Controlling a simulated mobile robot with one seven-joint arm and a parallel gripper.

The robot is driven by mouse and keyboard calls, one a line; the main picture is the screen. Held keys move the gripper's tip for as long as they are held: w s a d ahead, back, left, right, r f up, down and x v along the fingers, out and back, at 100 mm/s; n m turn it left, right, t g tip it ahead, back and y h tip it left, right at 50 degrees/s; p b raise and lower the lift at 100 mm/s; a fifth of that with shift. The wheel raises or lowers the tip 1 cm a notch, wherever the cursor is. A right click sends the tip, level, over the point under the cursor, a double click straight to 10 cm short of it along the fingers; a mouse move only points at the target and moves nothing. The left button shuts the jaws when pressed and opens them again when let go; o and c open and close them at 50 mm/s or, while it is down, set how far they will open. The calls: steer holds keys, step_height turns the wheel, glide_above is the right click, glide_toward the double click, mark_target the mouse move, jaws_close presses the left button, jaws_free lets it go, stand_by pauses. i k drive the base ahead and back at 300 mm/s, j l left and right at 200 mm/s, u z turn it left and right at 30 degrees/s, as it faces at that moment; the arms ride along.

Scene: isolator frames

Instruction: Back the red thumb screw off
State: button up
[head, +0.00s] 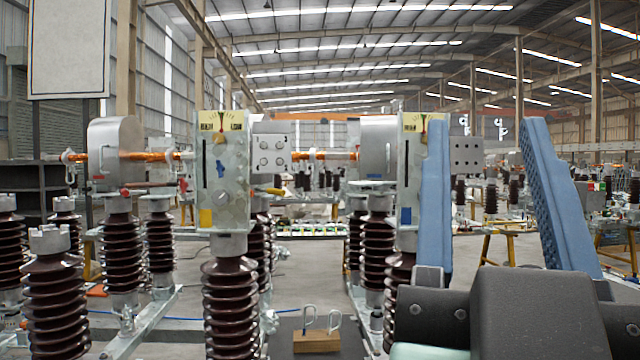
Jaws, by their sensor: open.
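My gripper (486,130) is in the right of the head view, with its two blue ribbed fingers pointing up and wide apart. Nothing is held between them. A small red part (183,186) shows at the left edge of the nearer pale panel (222,170); it is too small to tell whether it is the red thumb screw. That panel stands upright on a brown ribbed insulator (231,305), well left of my gripper and apart from it. A second similar panel (408,185) is partly hidden behind my left finger.
Several brown insulators (55,300) stand on metal frames at the left and middle. Copper-coloured bars (150,156) run into grey metal housings (117,150). A wooden block (317,341) with two pale hooks sits low in the middle.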

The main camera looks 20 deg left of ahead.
mark_target(184, 185)
steer(key=u, duration=1.2)
steer(key=i+j, duration=1.65)
steer(key=i, duration=0.15)
